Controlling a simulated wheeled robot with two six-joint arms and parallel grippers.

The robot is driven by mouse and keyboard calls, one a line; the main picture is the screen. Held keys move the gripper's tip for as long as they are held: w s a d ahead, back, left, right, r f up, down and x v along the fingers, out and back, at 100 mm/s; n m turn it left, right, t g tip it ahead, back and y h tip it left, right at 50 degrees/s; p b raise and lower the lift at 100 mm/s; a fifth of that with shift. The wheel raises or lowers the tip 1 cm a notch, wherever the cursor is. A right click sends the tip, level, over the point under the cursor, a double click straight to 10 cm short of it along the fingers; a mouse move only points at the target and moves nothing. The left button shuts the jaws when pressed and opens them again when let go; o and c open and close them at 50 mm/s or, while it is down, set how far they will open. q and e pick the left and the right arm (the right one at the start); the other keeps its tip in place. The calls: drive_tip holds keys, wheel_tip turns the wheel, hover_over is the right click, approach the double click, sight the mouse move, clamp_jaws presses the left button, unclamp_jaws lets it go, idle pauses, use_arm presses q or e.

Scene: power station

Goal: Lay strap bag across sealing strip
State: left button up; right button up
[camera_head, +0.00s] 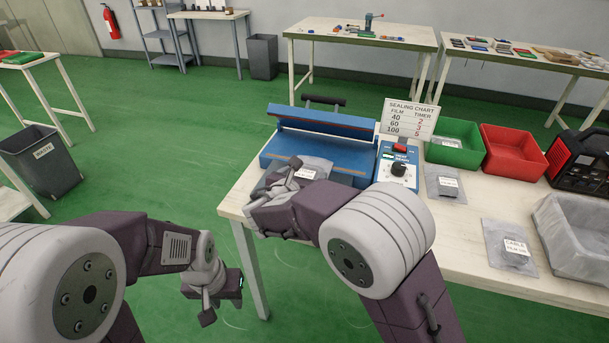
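The blue sealer (330,125) stands on the near table with its lid raised. A brown sealing strip (346,171) runs along its front part. A clear grey bag with a white label (306,173) lies at the strip's left-middle part, partly hidden by my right gripper; its label is too small to read, so I cannot tell if it is the strap bag. My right gripper (284,180) is at this bag's near left edge; its fingertips are not clear. My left gripper (228,289) hangs low over the floor, left of the table, away from the bags.
A control box with a red switch (400,149) and a sealing chart (409,119) adjoin the sealer. Two more bags (445,187) (510,250) lie to the right. Green (455,130) and red (512,137) bins and a grey tub (580,265) stand further right.

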drive_tip(key=shift+r, duration=0.25)
drive_tip(key=p+v, duration=0.3)
drive_tip(key=v, duration=0.9)
